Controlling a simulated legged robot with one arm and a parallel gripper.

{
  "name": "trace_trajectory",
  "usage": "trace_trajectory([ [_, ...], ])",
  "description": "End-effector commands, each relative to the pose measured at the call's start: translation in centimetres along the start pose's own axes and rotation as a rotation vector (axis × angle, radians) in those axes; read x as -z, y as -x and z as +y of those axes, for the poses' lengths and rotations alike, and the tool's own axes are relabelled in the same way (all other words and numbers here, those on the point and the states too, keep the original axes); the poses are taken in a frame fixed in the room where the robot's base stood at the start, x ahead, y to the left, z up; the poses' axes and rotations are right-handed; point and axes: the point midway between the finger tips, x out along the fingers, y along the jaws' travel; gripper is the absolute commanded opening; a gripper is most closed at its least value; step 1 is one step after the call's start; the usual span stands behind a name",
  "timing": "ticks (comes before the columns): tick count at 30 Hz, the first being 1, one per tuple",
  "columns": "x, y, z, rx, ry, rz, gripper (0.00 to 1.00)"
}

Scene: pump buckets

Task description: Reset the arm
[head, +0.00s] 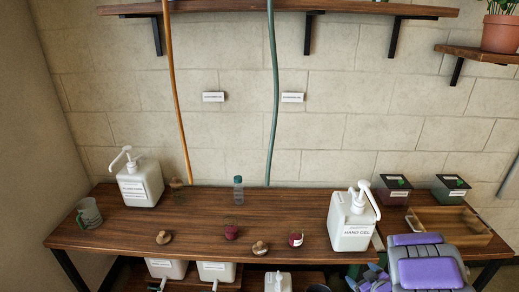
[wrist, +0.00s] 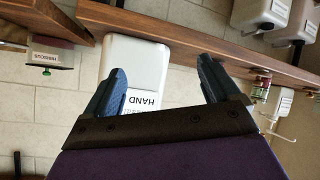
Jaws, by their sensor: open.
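My arm, grey and purple, reaches in at the lower right of the head view, and my gripper (head: 368,278) is at the table's front edge there. In the wrist view my gripper (wrist: 160,85) is open, its two blue fingers wide apart with nothing held. A white hand gel pump bottle (head: 352,226) stands upright at the right part of the table, just behind my gripper. In the wrist view the bottle (wrist: 135,65) appears beyond and partly behind the left finger; I cannot tell the gap between them.
The wooden table (head: 110,225) also holds another white pump bottle (head: 139,184), a mug (head: 88,213), a small clear bottle (head: 238,190) and several small round items. A wooden tray (head: 452,226) and dark boxes stand at the right. White pump containers (head: 216,271) sit on a lower shelf.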

Motion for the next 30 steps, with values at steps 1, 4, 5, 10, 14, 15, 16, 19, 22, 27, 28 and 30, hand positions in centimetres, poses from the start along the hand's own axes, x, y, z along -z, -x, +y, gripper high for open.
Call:
trace_trajectory([
  [1,0.9,0.7,1.3,-0.032,0.021,-0.052,0.89],
  [4,1.9,2.4,3.5,-0.097,0.032,-0.165,0.89],
  [5,2.3,3.0,4.1,-0.118,0.033,-0.195,0.89],
  [10,4.4,7.1,6.1,-0.215,0.006,-0.364,0.89],
  [14,6.2,10.8,6.3,-0.273,-0.045,-0.477,0.89],
  [15,6.6,12.0,6.0,-0.285,-0.065,-0.511,0.89],
  [16,7.0,12.9,5.8,-0.294,-0.080,-0.533,0.89],
  [19,8.2,16.0,4.5,-0.311,-0.140,-0.609,0.89],
  [22,9.2,19.2,2.5,-0.312,-0.204,-0.681,0.89],
  [27,10.8,24.6,-2.3,-0.269,-0.314,-0.793,0.89],
  [28,11.0,25.5,-3.4,-0.254,-0.333,-0.814,0.89],
  [30,11.4,27.9,-5.9,-0.218,-0.373,-0.861,0.89],
])
